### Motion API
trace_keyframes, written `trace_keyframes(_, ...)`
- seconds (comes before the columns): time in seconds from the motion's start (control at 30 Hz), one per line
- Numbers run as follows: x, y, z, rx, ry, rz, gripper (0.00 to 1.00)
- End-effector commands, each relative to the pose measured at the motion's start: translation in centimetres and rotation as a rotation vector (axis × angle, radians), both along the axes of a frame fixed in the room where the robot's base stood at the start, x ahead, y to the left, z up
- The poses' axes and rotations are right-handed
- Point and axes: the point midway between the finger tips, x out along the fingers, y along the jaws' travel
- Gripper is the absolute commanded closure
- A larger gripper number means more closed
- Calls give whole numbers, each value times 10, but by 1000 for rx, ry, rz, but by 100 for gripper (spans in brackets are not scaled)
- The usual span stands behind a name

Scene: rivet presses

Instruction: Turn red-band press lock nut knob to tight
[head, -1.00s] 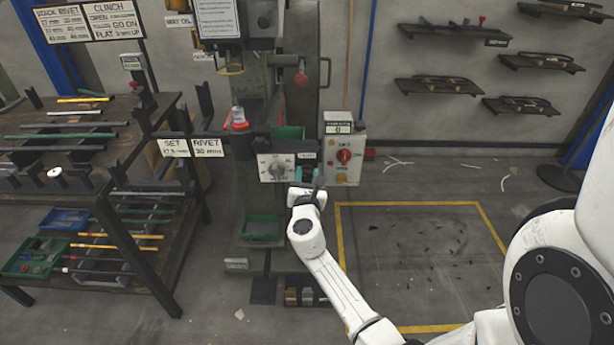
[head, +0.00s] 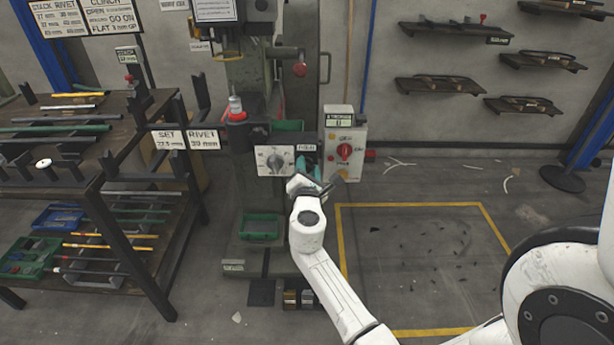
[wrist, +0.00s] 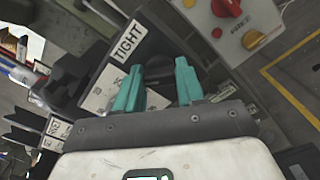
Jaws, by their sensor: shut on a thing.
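The press (head: 237,115) with a red band stands left of centre in the head view. My gripper (head: 310,168) is at its front, just right of the white dial plate (head: 274,160). In the wrist view its teal fingers (wrist: 160,85) are a little apart and shut on a dark part, which I take for the lock nut knob (wrist: 158,72). The fingers hide most of it, so its exact angle cannot be told. A white TIGHT label (wrist: 128,42) lies just beyond the left finger.
A control box (head: 345,150) with a red knob stands close to the right of my gripper. A green bin (head: 262,227) sits low on the press. A rack of rods (head: 75,140) stands at left. The yellow-marked floor at right is largely clear.

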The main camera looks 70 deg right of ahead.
Motion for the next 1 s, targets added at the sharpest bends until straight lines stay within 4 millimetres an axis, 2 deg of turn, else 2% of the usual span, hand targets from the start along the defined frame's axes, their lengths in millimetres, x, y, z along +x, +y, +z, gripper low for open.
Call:
trace_keyframes(0.03, 1, 1, -5, 16, -43, 2, 92)
trace_keyframes(0.6, -1, 0, -6, 221, -534, 1, 92)
trace_keyframes(1.0, -2, -1, -6, 319, -769, -2, 92)
